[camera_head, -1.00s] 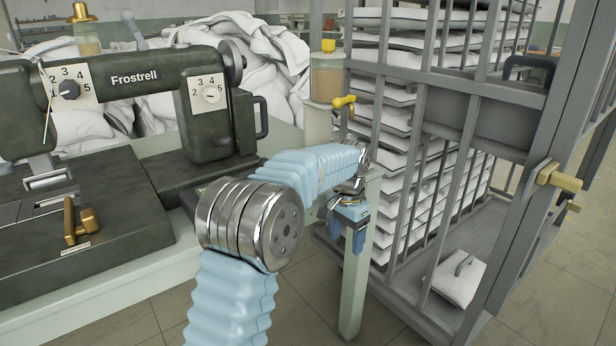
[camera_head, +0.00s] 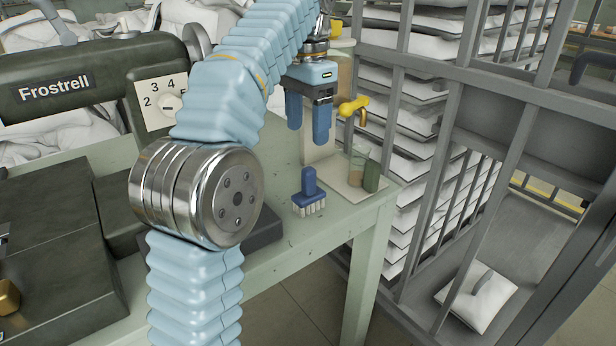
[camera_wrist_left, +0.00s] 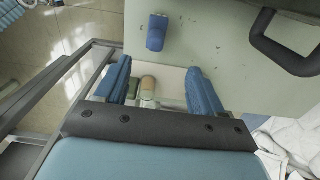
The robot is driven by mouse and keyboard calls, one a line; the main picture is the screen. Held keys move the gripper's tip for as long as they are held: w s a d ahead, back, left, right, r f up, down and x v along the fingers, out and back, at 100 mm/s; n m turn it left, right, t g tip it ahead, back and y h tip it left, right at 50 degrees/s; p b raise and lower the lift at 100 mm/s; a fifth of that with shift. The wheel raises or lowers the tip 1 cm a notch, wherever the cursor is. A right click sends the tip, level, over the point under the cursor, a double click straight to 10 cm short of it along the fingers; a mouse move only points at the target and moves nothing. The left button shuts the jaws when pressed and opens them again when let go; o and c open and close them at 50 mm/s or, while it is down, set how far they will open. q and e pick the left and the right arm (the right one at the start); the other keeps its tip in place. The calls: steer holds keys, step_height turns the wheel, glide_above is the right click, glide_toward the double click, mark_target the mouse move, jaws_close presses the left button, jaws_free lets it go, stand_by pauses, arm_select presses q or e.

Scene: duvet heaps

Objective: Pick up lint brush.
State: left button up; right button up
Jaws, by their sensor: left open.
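The lint brush (camera_head: 309,193), with a blue handle and pale bristles, stands upright, bristles down, on the pale green table near its front edge. In the left wrist view the blue brush (camera_wrist_left: 157,32) lies ahead of the fingers, seen from above. My left gripper (camera_head: 308,125) has blue fingers pointing down, open and empty, above and apart from the brush. Its two fingers also show in the left wrist view (camera_wrist_left: 160,82). My right gripper is not in view.
A glass (camera_head: 358,166) and a green item (camera_head: 371,178) stand right of the brush, by a dispenser with a yellow tap (camera_head: 354,106). A barred grey rack (camera_head: 440,170) is at the right. The dark Frostrell machine (camera_head: 75,85) fills the left.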

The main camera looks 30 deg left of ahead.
mark_target(309, 186)
arm_select(q)
steer(key=shift+a+f, duration=0.2)
steer(key=shift+f, duration=0.1)
step_height(309, 186, down, 8)
steer(key=shift+d+r, duration=0.15)
steer(key=shift+r, duration=0.1)
steer(key=shift+s+d+f, duration=0.1)
steer(key=shift+d+f, duration=0.05)
steer(key=shift+f, duration=1.2)
steer(key=shift+s+d+f, duration=0.1)
steer(key=shift+d+f, duration=0.05)
steer(key=shift+f, duration=1.2)
steer(key=c, duration=1.1)
